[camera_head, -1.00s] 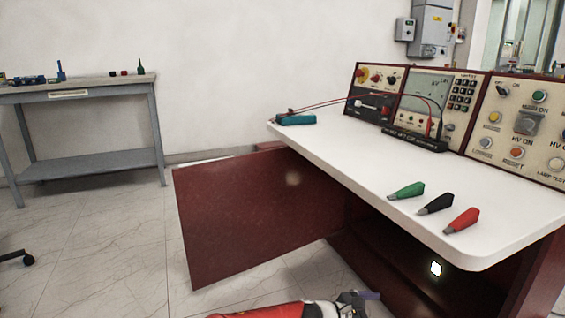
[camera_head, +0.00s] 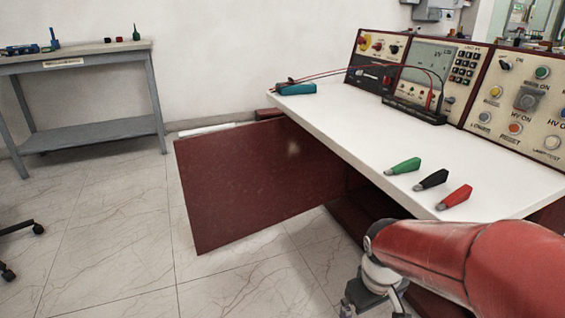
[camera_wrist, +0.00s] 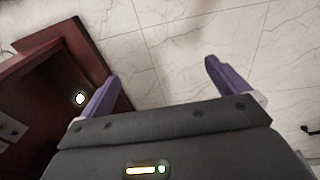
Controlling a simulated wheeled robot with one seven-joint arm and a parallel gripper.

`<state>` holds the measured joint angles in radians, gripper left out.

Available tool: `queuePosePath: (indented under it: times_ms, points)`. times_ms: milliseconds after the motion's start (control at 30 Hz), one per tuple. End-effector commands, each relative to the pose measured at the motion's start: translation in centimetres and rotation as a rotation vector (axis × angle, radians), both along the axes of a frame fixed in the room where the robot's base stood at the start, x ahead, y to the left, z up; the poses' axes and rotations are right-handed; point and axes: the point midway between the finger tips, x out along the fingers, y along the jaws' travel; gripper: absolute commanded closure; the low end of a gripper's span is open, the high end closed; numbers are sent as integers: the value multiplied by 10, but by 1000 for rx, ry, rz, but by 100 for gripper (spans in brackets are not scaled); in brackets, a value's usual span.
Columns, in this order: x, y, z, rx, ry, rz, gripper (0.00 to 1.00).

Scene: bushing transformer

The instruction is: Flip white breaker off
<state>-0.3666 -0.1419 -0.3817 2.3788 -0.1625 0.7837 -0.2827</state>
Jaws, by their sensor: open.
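My gripper (camera_wrist: 160,72) is open and empty, its two purple fingers spread apart over bare tiled floor in the wrist view. A small bright white spot (camera_wrist: 80,98) shows inside the dark red cabinet to the left of the left finger. A pale plate with dark marks (camera_wrist: 10,128) sits at the far left inside the cabinet. I cannot tell which of these, if either, is the white breaker.
The cabinet's dark red door (camera_head: 250,185) stands open. Above it is the white desk top (camera_head: 350,130) with green (camera_head: 403,166), black (camera_head: 431,180) and red (camera_head: 454,197) clips. Control panels (camera_head: 520,105) stand behind.

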Motion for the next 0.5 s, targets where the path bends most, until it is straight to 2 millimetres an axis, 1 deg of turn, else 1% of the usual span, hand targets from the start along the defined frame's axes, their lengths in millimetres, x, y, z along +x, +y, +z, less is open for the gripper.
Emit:
queuePosePath:
  times_ms: [33, 100, 200, 333, 400, 500]
  points:
    - [-9, 2, 24, 39, -55, -46, 0]
    - [-22, 6, 48, 81, -117, -107, 0]
    - [-42, 12, 79, 127, -205, -187, 0]
    - [-67, 19, 108, 159, -299, -270, 0]
    - [-76, 21, 117, 167, -336, -304, 0]
    - [-86, 25, 125, 173, -368, -335, 0]
